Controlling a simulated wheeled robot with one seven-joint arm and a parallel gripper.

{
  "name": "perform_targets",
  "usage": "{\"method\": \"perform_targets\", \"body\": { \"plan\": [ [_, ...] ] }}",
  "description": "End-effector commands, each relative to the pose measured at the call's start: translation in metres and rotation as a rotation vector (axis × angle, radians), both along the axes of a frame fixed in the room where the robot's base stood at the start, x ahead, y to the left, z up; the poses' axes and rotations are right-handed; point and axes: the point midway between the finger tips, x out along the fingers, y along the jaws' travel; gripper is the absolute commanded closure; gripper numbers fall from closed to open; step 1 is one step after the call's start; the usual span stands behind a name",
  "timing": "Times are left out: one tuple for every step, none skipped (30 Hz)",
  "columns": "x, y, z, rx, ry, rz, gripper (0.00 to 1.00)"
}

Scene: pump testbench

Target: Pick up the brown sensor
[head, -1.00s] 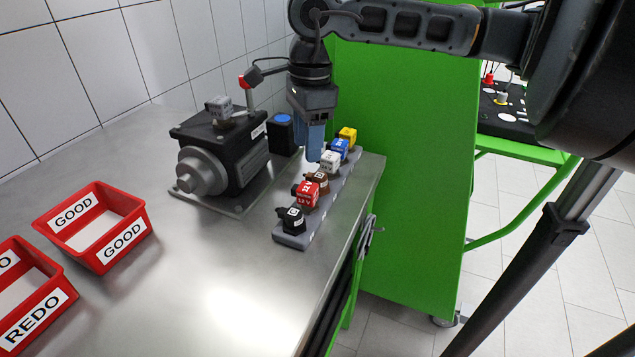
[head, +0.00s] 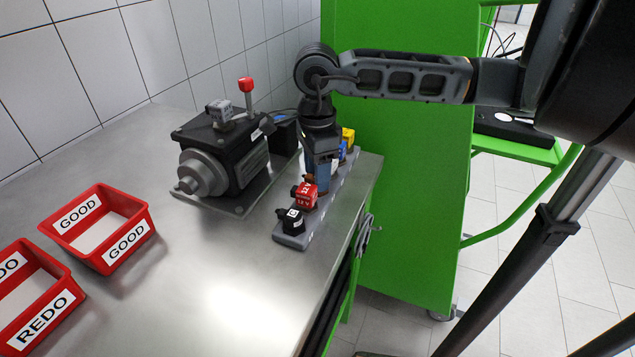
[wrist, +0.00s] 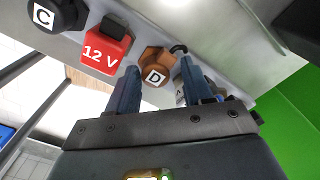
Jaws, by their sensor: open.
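The brown sensor (wrist: 156,62), with a white "D" label, shows in the wrist view between the two blue-grey fingers of my gripper (wrist: 157,75). My gripper is open, with one fingertip on each side of the sensor in the picture. Whether a finger touches it I cannot tell.
A red "12 V" sensor (head: 305,195) and a black "C" sensor (head: 292,222) sit nearer on the rack. Blue and yellow (head: 347,136) sensors sit behind my gripper. A pump (head: 220,160) stands left; red GOOD (head: 140,250) and REDO (head: 65,327) bins are farther left.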

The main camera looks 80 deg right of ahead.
Motion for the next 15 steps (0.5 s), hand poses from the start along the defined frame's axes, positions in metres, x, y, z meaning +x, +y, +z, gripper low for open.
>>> {"method": "perform_targets", "body": {
  "plan": [
    [0.0000, -0.0001, 0.0000, 0.000, 0.000, 0.000, 0.49],
    [0.0000, -0.0001, 0.0000, 0.000, 0.000, 0.000, 0.49],
    [0.0001, -0.0001, 0.0000, 0.000, 0.000, 0.000, 0.49],
    [0.0001, -0.0001, 0.0001, 0.000, 0.000, 0.000, 0.52],
    [0.0001, -0.0001, 0.0001, 0.000, 0.000, 0.000, 0.55],
    [0.0001, -0.0001, 0.0002, 0.000, 0.000, 0.000, 0.59],
    [0.0001, -0.0001, 0.0002, 0.000, 0.000, 0.000, 0.62],
    [0.0001, -0.0001, 0.0002, 0.000, 0.000, 0.000, 0.65],
    [0.0001, -0.0001, 0.0003, 0.000, 0.000, 0.000, 0.69],
    [0.0001, -0.0001, 0.0003, 0.000, 0.000, 0.000, 0.71],
    [0.0001, -0.0001, 0.0003, 0.000, 0.000, 0.000, 0.74],
    [0.0001, -0.0001, 0.0004, 0.000, 0.000, 0.000, 0.78],
    [0.0001, 0.0000, 0.0005, 0.000, 0.000, 0.000, 0.78],
    [0.0001, -0.0001, 0.0005, 0.000, 0.000, 0.000, 0.78],
    [0.0001, 0.0000, 0.0005, -0.001, -0.001, 0.000, 0.78]
  ]
}}
